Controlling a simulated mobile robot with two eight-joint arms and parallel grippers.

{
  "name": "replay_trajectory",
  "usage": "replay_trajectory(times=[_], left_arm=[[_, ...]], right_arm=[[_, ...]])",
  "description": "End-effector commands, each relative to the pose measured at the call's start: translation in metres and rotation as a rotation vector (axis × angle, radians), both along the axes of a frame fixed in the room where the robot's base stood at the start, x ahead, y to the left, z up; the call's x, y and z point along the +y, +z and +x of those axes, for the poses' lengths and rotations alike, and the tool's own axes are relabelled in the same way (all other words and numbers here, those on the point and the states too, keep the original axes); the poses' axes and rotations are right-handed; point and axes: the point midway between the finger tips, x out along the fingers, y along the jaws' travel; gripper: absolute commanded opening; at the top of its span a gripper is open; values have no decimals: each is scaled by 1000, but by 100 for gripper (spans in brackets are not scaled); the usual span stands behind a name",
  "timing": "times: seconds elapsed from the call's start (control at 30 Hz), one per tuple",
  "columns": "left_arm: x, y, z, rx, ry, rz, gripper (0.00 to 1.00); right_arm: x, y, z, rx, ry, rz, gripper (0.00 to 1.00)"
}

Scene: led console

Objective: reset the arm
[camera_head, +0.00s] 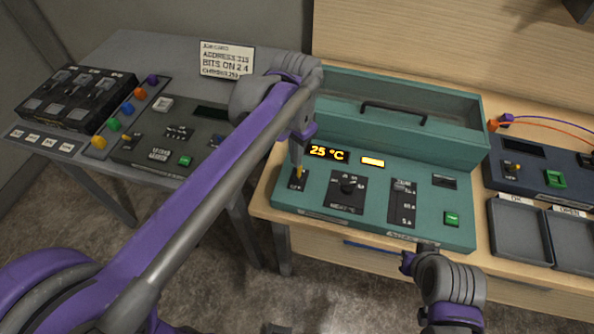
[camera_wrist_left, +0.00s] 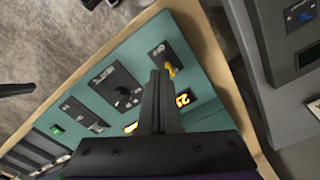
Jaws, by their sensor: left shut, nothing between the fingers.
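The teal console (camera_head: 375,225) stands on the wooden table, with a lit display (camera_head: 328,153) reading 25 °C and a lit amber bar (camera_head: 373,161). My left gripper (camera_head: 298,166) points down at the console's left end, just above the yellow-tipped toggle switch (camera_head: 298,176). In the left wrist view its fingers (camera_wrist_left: 160,75) are together and empty, and the yellow toggle (camera_wrist_left: 171,71) shows beside their tips. I cannot tell whether they touch it. My right gripper (camera_head: 412,261) is low in front of the console's right part; its finger opening is unclear.
A black knob (camera_head: 348,186), a slider (camera_head: 401,187) and a green button (camera_head: 452,218) sit on the console. An open teal bin (camera_head: 400,150) rises behind. Dark trays (camera_head: 521,234) lie right. A grey table (camera_head: 110,60) with another panel (camera_head: 160,135) stands left.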

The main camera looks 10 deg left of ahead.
Motion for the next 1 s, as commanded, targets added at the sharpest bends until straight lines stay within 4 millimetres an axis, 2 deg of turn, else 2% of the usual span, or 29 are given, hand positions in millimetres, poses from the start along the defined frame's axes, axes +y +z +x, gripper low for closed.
replay_trajectory(times=[0.57, 0.67, 0.77, 1.0], left_arm=[[3, -1, -4, -11, 13, -2, 0], [11, -5, -17, -54, 62, -9, 0], [24, -15, -40, -131, 148, -25, 0], [53, -56, -102, -349, 389, -86, 0]], right_arm=[[0, 0, 0, 0, 0, 0, 0], [0, 0, 0, 0, 0, 0, 0], [0, 0, 0, 0, 0, 0, 0], [0, 0, 0, 0, 0, 0, 0]])
